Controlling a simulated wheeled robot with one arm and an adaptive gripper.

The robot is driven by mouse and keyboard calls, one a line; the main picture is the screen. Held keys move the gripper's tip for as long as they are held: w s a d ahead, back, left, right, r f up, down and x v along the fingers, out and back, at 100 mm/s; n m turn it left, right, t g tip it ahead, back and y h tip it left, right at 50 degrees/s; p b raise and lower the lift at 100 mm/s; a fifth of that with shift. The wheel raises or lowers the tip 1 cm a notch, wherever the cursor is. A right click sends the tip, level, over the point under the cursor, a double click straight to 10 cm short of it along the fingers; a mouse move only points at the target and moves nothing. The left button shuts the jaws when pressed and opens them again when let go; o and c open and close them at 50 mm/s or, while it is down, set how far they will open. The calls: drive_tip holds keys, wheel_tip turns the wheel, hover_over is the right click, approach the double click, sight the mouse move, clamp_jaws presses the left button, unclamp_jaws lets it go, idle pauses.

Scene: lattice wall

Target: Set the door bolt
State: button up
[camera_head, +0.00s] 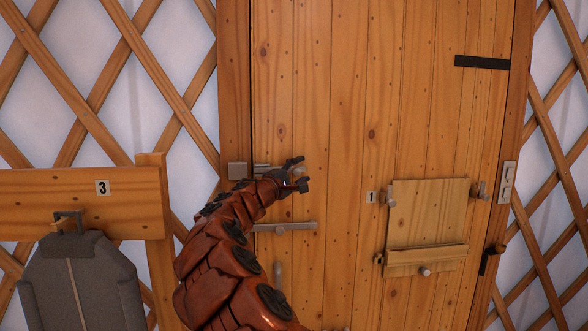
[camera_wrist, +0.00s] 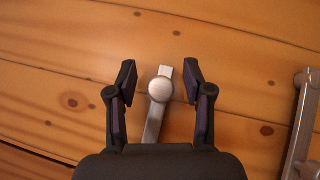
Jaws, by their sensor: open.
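The wooden door (camera_head: 340,120) is flush in its frame. Its metal bolt (camera_head: 264,168) lies along the left edge, beside a square metal plate (camera_head: 238,171) on the frame. My gripper (camera_head: 299,174) is at the bolt's right end and partly covers it. In the wrist view my gripper (camera_wrist: 159,74) is open, with one black finger on each side of the bolt's round knob (camera_wrist: 161,91). Gaps show between the knob and both fingers. The bolt's bar (camera_wrist: 153,128) runs down behind the gripper body. I cannot tell whether the bolt's end is inside the plate.
A second metal bar (camera_head: 285,228) sits below the bolt; a metal bar (camera_wrist: 301,125) shows at right in the wrist view. A wooden panel (camera_head: 428,215) marked 1 has pegs around it. A grey bag (camera_head: 82,285) hangs at left from a board (camera_head: 60,204) marked 3.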

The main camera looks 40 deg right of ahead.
drive_tip(key=shift+s+d, duration=0.1)
drive_tip(key=shift+d, duration=0.05)
drive_tip(key=shift+c, duration=1)
drive_tip(key=shift+w+a, duration=0.4)
drive_tip(key=shift+a, duration=0.1)
drive_tip(key=c, duration=0.5)
clamp_jaws()
drive_tip(key=shift+r, duration=0.15)
